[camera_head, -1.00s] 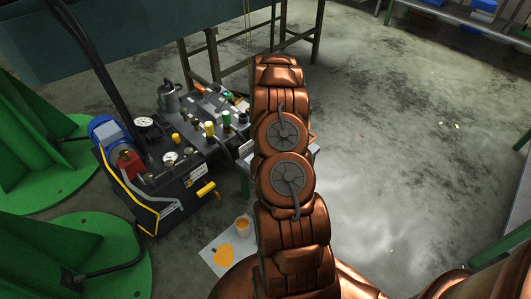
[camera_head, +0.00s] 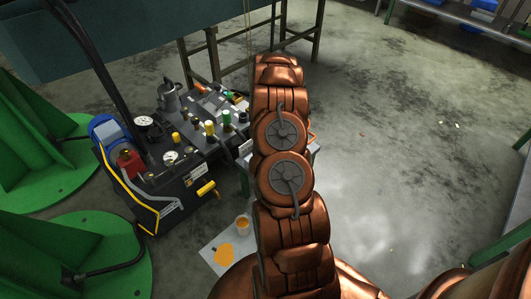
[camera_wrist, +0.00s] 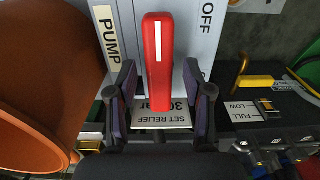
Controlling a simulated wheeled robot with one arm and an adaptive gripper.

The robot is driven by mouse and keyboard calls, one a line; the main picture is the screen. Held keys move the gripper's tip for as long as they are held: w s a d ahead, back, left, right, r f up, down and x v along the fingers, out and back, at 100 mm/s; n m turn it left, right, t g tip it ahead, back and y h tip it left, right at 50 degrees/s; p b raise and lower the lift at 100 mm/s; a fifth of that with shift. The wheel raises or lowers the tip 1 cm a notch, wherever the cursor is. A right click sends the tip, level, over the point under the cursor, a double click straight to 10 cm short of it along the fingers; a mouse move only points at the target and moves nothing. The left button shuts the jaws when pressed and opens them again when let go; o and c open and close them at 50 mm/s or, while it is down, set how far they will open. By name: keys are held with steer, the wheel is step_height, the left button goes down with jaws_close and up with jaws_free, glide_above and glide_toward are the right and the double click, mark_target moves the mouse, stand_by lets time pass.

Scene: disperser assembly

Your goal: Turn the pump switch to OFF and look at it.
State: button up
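In the wrist view, the pump switch is a red handle (camera_wrist: 158,65) with a white stripe near its upper end. It stands lengthwise up the picture on a light grey panel (camera_wrist: 190,20). A PUMP label (camera_wrist: 108,35) is on its left and the word OFF (camera_wrist: 207,16) is to its upper right. My gripper (camera_wrist: 161,105) is open, with one dark finger on each side of the handle's lower part and a visible gap on both sides. In the head view, my arm hides my gripper and the switch.
Below the handle is a SET RELIEF plate (camera_wrist: 163,119), partly covered by the fingers. A large orange round body (camera_wrist: 45,75) fills the left of the wrist view. A yellow handle (camera_wrist: 255,81) and a FULL/LOW plate (camera_wrist: 250,108) are on the right. Open floor (camera_head: 400,140) lies right of my arm.

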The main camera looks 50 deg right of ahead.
stand_by(0.3)
step_height(320, 180, up, 12)
stand_by(0.7)
stand_by(0.4)
